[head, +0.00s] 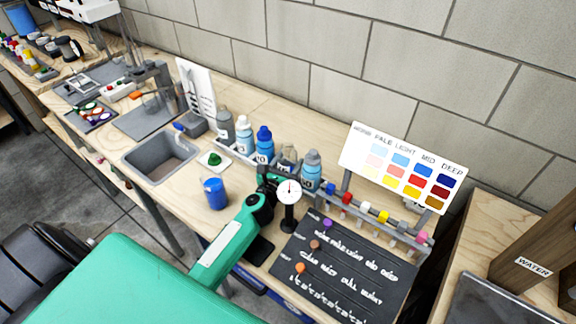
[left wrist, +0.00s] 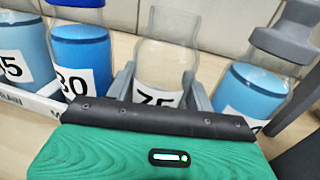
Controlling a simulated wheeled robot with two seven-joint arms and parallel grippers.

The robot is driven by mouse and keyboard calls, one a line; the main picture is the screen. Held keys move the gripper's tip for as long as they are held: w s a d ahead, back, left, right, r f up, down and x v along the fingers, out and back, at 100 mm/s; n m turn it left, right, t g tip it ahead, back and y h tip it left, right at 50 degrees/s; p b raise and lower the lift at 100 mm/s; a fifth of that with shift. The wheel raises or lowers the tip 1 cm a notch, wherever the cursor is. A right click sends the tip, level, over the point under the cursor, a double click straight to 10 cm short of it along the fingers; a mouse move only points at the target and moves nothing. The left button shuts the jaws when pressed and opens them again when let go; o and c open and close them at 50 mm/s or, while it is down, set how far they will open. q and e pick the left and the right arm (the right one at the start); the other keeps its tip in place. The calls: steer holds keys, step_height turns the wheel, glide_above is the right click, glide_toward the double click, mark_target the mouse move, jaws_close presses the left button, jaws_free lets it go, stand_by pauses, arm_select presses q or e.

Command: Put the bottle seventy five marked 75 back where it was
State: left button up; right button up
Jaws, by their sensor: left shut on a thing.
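The bottle marked 75 (left wrist: 165,65) is clear and looks empty in the left wrist view; its label is partly hidden by my gripper's body. My left gripper (left wrist: 158,88) is shut on it, one grey finger on each side. In the head view the bottle (head: 288,154) is upright in the row, between the blue-capped bottle 30 (head: 265,146) and a grey-capped light-blue bottle (head: 311,170). My left gripper (head: 284,172) is partly hidden there behind a dial gauge. I cannot tell whether the bottle's base touches the rack (head: 227,152). My right gripper is not in view.
Bottle 15 (head: 243,136) and a grey bottle (head: 225,126) stand further left in the row. The dial gauge (head: 289,191) stands close in front of my gripper. A blue jar (head: 215,194), a sink (head: 160,158), a dark board (head: 345,275) and a colour chart (head: 403,165) are nearby.

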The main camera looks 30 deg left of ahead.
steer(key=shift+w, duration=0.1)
arm_select(q)
steer(key=shift+f, duration=0.1)
steer(key=o, duration=1)
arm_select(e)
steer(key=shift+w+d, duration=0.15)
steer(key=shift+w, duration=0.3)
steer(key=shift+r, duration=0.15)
